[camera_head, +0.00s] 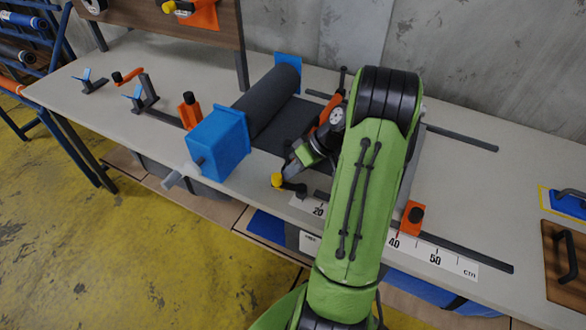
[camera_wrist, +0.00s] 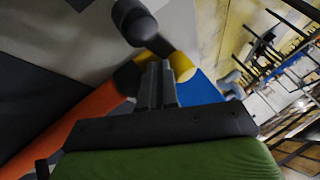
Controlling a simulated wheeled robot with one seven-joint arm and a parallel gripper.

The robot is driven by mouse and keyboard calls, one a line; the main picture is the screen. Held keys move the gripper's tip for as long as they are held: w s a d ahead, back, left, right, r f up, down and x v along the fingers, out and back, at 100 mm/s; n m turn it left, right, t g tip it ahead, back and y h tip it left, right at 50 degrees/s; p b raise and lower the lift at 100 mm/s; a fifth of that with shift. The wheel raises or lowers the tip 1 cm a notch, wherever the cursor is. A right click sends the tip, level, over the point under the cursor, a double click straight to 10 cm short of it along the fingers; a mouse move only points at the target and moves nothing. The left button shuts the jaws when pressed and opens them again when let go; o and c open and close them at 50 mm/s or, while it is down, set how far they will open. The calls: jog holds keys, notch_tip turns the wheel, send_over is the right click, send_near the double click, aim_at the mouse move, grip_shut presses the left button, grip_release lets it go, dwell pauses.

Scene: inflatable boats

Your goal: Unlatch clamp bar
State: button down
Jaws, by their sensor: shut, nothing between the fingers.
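The clamp bar is the orange bar (camera_wrist: 72,122) running diagonally in the wrist view; part of it (camera_head: 324,108) shows behind my arm in the head view. At its near end is a latch handle with a yellow collar (camera_wrist: 182,66) and a black knob (camera_wrist: 133,20); in the head view the yellow end (camera_head: 277,180) shows near the bench's front edge. My gripper (camera_wrist: 155,68) is shut and empty. Its fingertips are right beside the yellow collar and the black lever; I cannot tell whether they touch. My arm hides much of the bar in the head view.
A dark roll (camera_head: 270,100) lies in a blue holder (camera_head: 220,143) left of my gripper. A ruler strip (camera_head: 440,257) and an orange block with a black knob (camera_head: 412,216) are to the right. The bench's (camera_head: 180,75) left part holds small stands and a crank.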

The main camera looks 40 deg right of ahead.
aim_at(286, 187)
jog(key=shift+s+a, duration=0.1)
jog(key=shift+a, duration=0.6)
jog(key=shift+s+a+n+g+y, duration=0.1)
jog(key=shift+a+n+g+y, duration=0.2)
jog(key=shift+n, duration=0.3)
jog(key=shift+s+a+p, duration=0.15)
jog(key=shift+a+p, duration=0.05)
jog(key=shift+p, duration=0.25)
jog(key=n, duration=0.1)
jog(key=n+g, duration=0.1)
jog(key=n+g+y, duration=0.1)
jog(key=shift+s+a+n+p, duration=0.2)
jog(key=shift+a+n+p, duration=0.1)
jog(key=shift+n, duration=0.1)
jog(key=shift+s+a+r, duration=0.1)
jog(key=shift+s+a, duration=0.2)
jog(key=shift+s, duration=0.1)
jog(key=shift+s+a+n+g+p, duration=0.1)
jog(key=shift+s+n+g+p, duration=0.15)
jog(key=shift+n+g, duration=0.3)
jog(key=shift+s+a+n+g+p, duration=0.1)
jog(key=shift+s+n+g+p, duration=0.2)
jog(key=shift+n, duration=0.35)
